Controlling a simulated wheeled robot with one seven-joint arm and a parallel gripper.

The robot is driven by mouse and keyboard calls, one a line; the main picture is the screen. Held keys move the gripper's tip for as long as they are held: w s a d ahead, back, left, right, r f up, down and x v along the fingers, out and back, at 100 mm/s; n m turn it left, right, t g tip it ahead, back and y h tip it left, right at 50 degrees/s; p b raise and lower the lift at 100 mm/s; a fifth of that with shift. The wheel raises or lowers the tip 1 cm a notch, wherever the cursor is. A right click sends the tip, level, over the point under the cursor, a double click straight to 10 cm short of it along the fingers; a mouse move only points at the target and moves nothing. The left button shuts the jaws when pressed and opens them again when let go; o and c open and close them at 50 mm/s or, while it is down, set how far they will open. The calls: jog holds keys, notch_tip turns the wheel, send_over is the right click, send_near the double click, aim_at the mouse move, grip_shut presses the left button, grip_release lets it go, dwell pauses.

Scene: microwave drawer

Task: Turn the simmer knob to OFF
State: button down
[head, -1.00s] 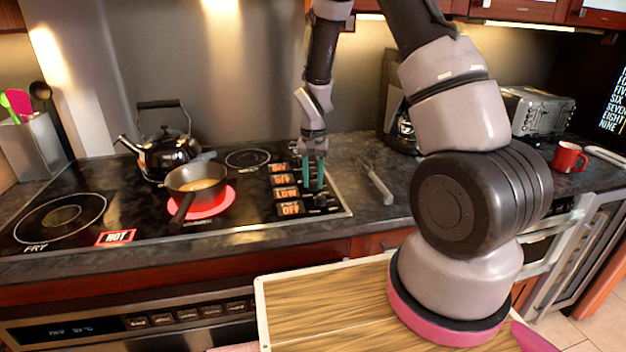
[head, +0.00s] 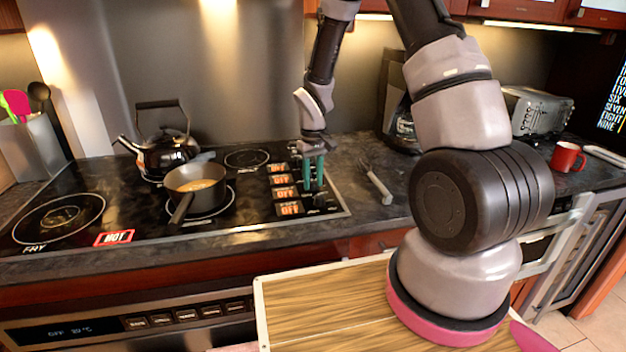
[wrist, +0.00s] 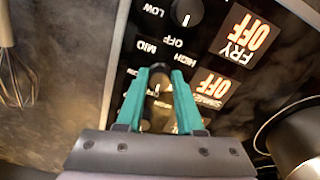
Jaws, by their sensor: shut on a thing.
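The simmer knob (wrist: 159,88) is a dark round knob on the black control panel, partly hidden between the teal fingers. My gripper (head: 314,188) points down at the right side of the cooktop (head: 255,218). In the wrist view my gripper (wrist: 166,76) is shut on the simmer knob. The simmer display (wrist: 215,87) beside it reads OFF in orange. In the head view all the orange displays read OFF. The burner under the saucepan (head: 196,190) is dark.
The fry knob (wrist: 187,12) stands close to my fingers. A black kettle (head: 168,150) is at the back of the cooktop. A whisk (head: 377,183) lies on the counter to the right. A red HOT sign (head: 113,238) is lit at the front.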

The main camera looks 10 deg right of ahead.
dwell(0.4)
jog(key=c, duration=0.5)
grip_release()
jog(key=shift+c, duration=0.2)
notch_tip(320, 180, up, 11)
notch_tip(320, 180, up, 10)
jog(key=m+t, duration=0.2)
send_over(313, 182)
jog(key=s+d, duration=0.2)
jog(key=s, duration=0.1)
jog(key=s+d+r+m+t+y, duration=0.1)
jog(key=s+d+r+m+t, duration=0.1)
jog(key=s+r, duration=0.5)
jog(key=s+d+r+m+t+y, duration=0.1)
jog(key=s+r+m+t, duration=0.2)
jog(key=s+r, duration=0.5)
jog(key=s, duration=0.4)
jog(key=shift+d+r, duration=0.15)
jog(key=shift+d, duration=0.25)
